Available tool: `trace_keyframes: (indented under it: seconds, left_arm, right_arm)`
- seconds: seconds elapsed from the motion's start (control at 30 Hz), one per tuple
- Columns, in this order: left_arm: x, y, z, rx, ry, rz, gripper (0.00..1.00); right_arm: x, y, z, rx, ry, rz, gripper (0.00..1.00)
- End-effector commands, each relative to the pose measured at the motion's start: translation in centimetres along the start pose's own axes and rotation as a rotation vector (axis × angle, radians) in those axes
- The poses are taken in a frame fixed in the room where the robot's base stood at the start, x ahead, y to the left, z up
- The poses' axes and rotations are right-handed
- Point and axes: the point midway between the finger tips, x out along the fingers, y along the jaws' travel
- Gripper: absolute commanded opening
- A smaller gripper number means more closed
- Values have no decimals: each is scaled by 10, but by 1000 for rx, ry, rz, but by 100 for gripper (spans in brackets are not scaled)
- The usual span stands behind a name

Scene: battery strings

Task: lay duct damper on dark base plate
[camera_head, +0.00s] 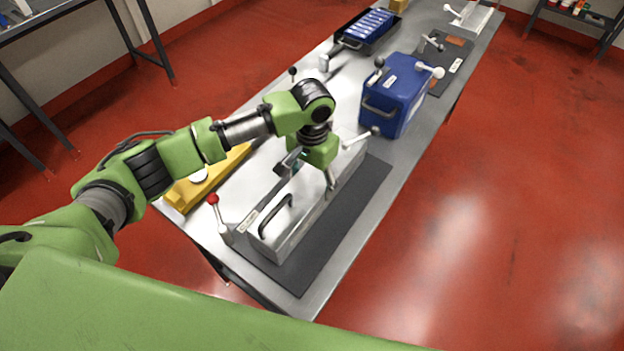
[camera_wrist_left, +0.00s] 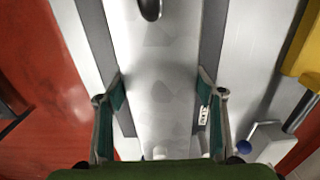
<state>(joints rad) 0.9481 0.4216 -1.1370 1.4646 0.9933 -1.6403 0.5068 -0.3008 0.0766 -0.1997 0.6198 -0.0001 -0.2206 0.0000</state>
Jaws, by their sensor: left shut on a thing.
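The duct damper is a long silver metal box (camera_head: 302,219) with a black handle, in the middle of the head view. It lies lengthwise over the dark base plate (camera_head: 345,225); I cannot tell whether its underside fully touches the plate. My left gripper (camera_head: 308,172) reaches down from above and is shut across the box's width. In the left wrist view, the green finger pads of the gripper (camera_wrist_left: 161,88) flank the silver box (camera_wrist_left: 160,60), with dark plate strips (camera_wrist_left: 213,35) on both sides. The gripper hides part of the box's far end. My right gripper is not in view.
A red-knobbed lever (camera_head: 219,220) stands at the plate's near left corner. A yellow object (camera_head: 205,180) lies along the left table edge. A blue case (camera_head: 393,98) stands beyond the plate, near a white-handled lever (camera_head: 360,138).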

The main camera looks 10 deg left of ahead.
Motion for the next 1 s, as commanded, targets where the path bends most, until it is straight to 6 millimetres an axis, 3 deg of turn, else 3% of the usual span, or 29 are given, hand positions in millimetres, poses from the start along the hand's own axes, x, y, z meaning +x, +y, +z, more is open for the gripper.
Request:
trace_keyframes:
  seconds: [0.33, 0.37, 0.4, 0.43, 0.77, 1.0]
  left_arm:
    - [5, 0, -1, 0, 4, 1, 8]
    - [5, 0, -2, 0, 4, 1, 67]
    - [4, 0, -2, 0, 4, 1, 77]
    - [4, 0, -1, 0, 4, 1, 82]
    - [7, 0, 1, 0, -2, 0, 82]
    - [-23, 0, -1, 1, 5, 1, 82]
  right_arm:
    - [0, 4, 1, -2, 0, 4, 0]
    - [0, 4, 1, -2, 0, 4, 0]
    - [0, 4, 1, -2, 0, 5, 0]
    - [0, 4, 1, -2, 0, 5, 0]
    - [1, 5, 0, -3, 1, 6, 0]
    - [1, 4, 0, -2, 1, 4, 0]
